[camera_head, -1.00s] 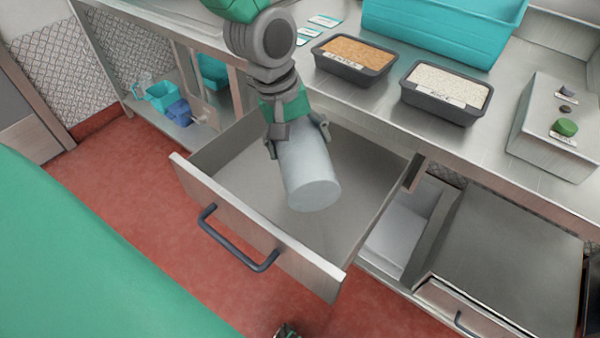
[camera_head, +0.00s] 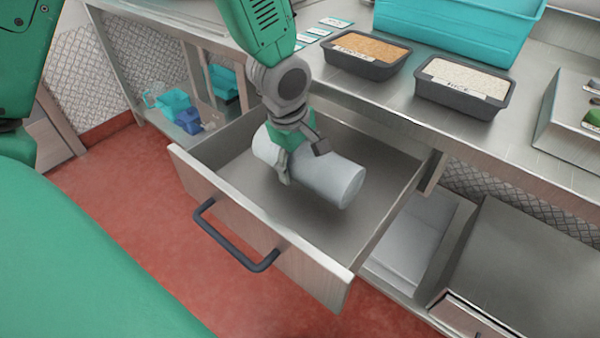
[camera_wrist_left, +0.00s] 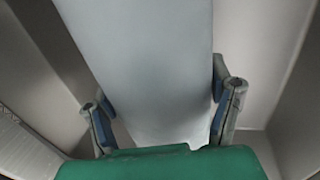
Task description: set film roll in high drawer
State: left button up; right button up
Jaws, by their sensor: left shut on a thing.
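The film roll (camera_head: 335,183) is a plain pale grey-white cylinder. It lies roughly on its side within the walls of the open high drawer (camera_head: 310,268); I cannot tell whether it touches the drawer floor. My left gripper (camera_head: 301,160) reaches down from above and is shut around the roll's middle. In the left wrist view the roll (camera_wrist_left: 150,60) runs between the two fingers of the gripper (camera_wrist_left: 163,108), with drawer walls on both sides. The drawer is pulled out, with a dark handle (camera_head: 232,240) on its front. My right gripper is not in view.
On the steel counter above stand a tray of brown grains (camera_head: 365,53), a tray of rice (camera_head: 462,86) and a teal bin (camera_head: 455,28). A lower drawer (camera_head: 470,318) is at the right. Blue containers (camera_head: 180,108) sit on the left shelf. Bare drawer floor lies around the roll.

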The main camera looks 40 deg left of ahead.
pick_arm(q)
jog(key=f, duration=0.1)
jog(key=f+b, duration=0.1)
jog(key=f, duration=0.1)
jog(key=shift+d+f, duration=0.15)
jog(key=shift+d, duration=0.2)
jog(key=shift+a+f, duration=0.1)
jog(key=shift+a, duration=0.4)
jog(key=o, duration=1.6)
jog(key=shift+s+a, duration=0.1)
jog(key=shift+a, duration=0.05)
jog(key=shift+o, duration=0.3)
jog(key=shift+d, duration=0.3)
jog(key=p+v, duration=0.1)
jog(key=v, duration=0.2)
jog(key=p+v, duration=0.1)
jog(key=v, duration=0.3)
jog(key=p+v, duration=0.1)
jog(key=v, duration=0.3)
jog(key=shift+a+r+p, duration=0.2)
jog(key=shift+a+p, duration=0.05)
jog(key=shift+p, duration=0.05)
jog(key=shift+d+r, duration=0.1)
jog(key=shift+r, duration=0.1)
jog(key=shift+d+r, duration=0.15)
jog(key=shift+d, duration=0.05)
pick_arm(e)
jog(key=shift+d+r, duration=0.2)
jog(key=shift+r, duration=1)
